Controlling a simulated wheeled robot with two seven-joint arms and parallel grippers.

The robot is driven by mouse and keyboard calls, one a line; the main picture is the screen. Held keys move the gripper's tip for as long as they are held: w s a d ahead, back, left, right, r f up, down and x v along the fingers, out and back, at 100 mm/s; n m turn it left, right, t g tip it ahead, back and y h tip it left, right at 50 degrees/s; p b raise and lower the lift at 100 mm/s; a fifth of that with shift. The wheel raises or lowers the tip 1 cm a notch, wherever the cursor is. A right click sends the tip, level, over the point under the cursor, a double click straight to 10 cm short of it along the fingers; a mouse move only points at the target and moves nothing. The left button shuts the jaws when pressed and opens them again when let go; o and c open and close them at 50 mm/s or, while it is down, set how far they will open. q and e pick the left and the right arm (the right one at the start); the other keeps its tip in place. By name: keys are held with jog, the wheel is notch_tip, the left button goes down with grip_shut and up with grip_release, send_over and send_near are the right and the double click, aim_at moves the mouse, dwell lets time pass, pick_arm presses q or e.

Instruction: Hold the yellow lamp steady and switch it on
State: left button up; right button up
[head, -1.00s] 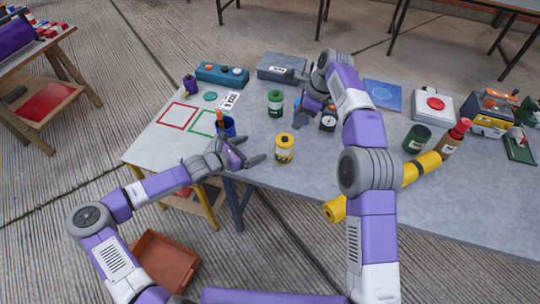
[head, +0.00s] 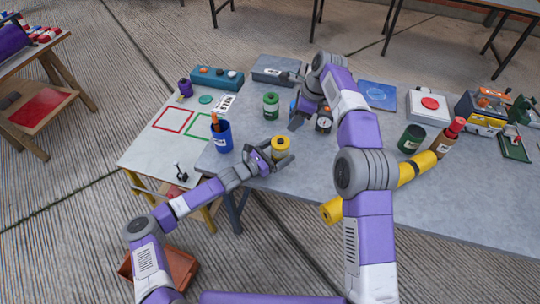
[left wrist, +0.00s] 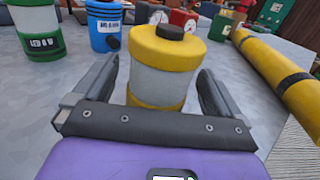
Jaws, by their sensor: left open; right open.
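The yellow lamp (head: 281,147) stands upright near the front edge of the grey table, with a yellow cap, pale body and yellow base. In the left wrist view the lamp (left wrist: 165,75) has a black button (left wrist: 176,33) on top. My left gripper (head: 270,158) is open, low at the table, with one finger on each side of the lamp. The left wrist view shows gaps between the fingers and the lamp. My right gripper (head: 298,117) is open farther back, beside a small black dial; its fingers are partly hidden by its own arm.
A green lamp (head: 271,106) stands behind the yellow one. A blue cup (head: 222,137) with orange-handled contents is to the left. A blue lamp (left wrist: 104,25) stands beyond. A yellow tube (head: 332,210) lies to the right, partly behind my right arm.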

pick_arm(q)
jog(key=shift+x, duration=1.1)
jog(key=c, duration=1.2)
jog(key=shift+c, duration=0.6)
pick_arm(e)
jog(key=shift+c, duration=0.6)
grip_shut()
jog(key=shift+a, duration=0.1)
